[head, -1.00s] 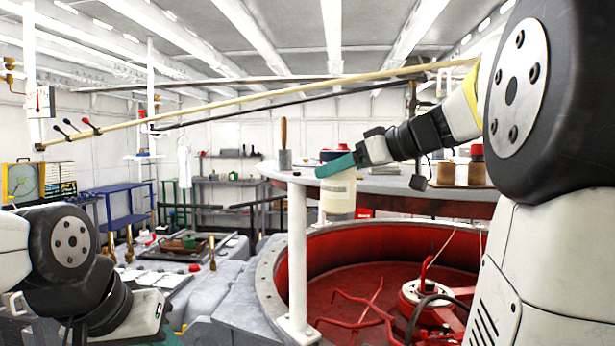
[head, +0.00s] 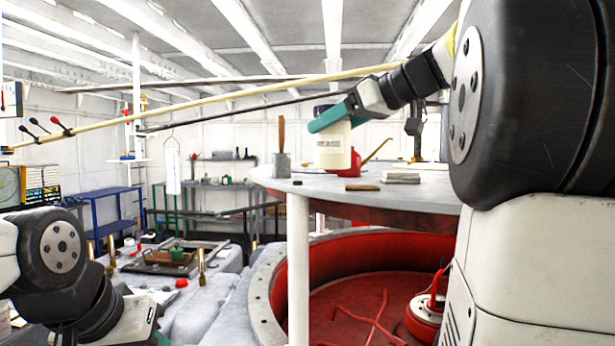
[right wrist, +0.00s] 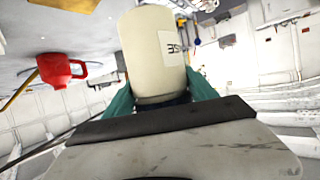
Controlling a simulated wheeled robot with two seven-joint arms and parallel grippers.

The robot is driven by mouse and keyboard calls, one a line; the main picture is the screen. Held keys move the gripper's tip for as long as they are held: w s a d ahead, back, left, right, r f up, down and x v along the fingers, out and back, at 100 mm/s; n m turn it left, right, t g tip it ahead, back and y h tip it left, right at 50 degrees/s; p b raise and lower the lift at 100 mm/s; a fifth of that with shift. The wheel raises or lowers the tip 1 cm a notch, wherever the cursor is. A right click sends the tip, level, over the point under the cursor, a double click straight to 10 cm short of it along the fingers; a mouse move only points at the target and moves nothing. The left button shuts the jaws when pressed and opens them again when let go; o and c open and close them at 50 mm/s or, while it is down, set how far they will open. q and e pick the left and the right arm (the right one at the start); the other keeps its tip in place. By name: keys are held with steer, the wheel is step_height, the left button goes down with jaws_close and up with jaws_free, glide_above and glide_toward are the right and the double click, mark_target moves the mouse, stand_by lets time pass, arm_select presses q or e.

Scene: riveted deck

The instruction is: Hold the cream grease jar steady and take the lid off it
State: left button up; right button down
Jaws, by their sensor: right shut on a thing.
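My right gripper is shut on the jar near the top. My left arm is at the lower left of the head view, with only a teal sliver of its gripper (head: 160,339) showing, so its jaws are hidden.
The grey tabletop (head: 420,190) holds a red oil can (head: 355,163), a wooden-handled tool (head: 282,145) and a folded cloth (head: 401,178). A white post (head: 298,265) and a red-lined round pit (head: 350,290) lie below. A long pale pole (head: 230,98) crosses the view.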

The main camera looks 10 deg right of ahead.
steer(key=shift+w+d+f, duration=0.3)
steer(key=shift+w+f, duration=0.5)
steer(key=shift+w, duration=1.8)
steer(key=shift+w+d+f, duration=0.3)
steer(key=shift+w+f, duration=0.55)
steer(key=shift+w, duration=1.75)
steer(key=shift+w+d+f, duration=0.3)
steer(key=shift+w+f, duration=0.5)
steer(key=shift+w, duration=1.8)
steer(key=shift+c, duration=1.3)
jaws_free()
steer(key=shift+f, duration=0.1)
steer(key=v, duration=1.2)
